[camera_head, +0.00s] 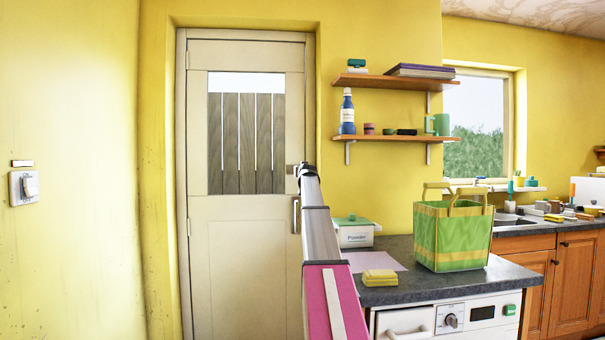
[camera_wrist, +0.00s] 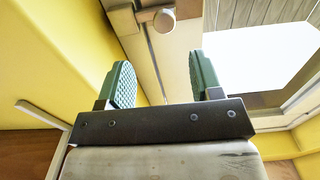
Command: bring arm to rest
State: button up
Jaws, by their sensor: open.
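My arm stretches up and forward in the middle of the head view, with pink, white and grey links. Its far end, my gripper (camera_head: 306,170), looks small there and lies in front of the right edge of the cream door (camera_head: 243,222). In the wrist view my gripper (camera_wrist: 160,85) has two green ribbed fingers standing well apart. Nothing is between them. The door's pale frame and a round knob (camera_wrist: 164,21) show beyond the fingertips. I cannot tell the gap between the fingers and the door.
Right of my arm, a dark counter (camera_head: 420,285) holds a green bag (camera_head: 452,238), a yellow sponge stack (camera_head: 380,278) and a white box (camera_head: 354,234). Two wooden shelves (camera_head: 395,138) hang above. A yellow wall with a light switch (camera_head: 24,188) stands at the left.

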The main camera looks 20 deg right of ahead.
jog(key=shift+f, duration=0.1)
jog(key=s+a+f+n+g+y, duration=0.1)
jog(key=s+a+f+g, duration=0.2)
jog(key=s+a+f, duration=0.8)
jog(key=s+a+f+g+y, duration=0.15)
jog(key=a+f, duration=0.35)
jog(key=f, duration=1.4)
jog(key=s+a+f+n+g+y, duration=0.15)
jog(key=s+a+f+g, duration=0.5)
jog(key=f, duration=0.85)
jog(key=s+a+f+g, duration=0.2)
jog(key=s+a+f, duration=0.3)
jog(key=s, duration=0.6)
jog(key=s+a+f+g, duration=0.2)
jog(key=s+a+f, duration=0.4)
jog(key=s+f, duration=0.4)
jog(key=s+a+f+g+y, duration=0.1)
jog(key=s+a+f, duration=0.4)
jog(key=s, duration=0.9)
notch_tip(320, 180, down, 4)
jog(key=shift+a+r+n+g, duration=0.25)
jog(key=shift+a+n+g, duration=0.15)
jog(key=shift+g, duration=0.3)
jog(key=shift+s, duration=0.1)
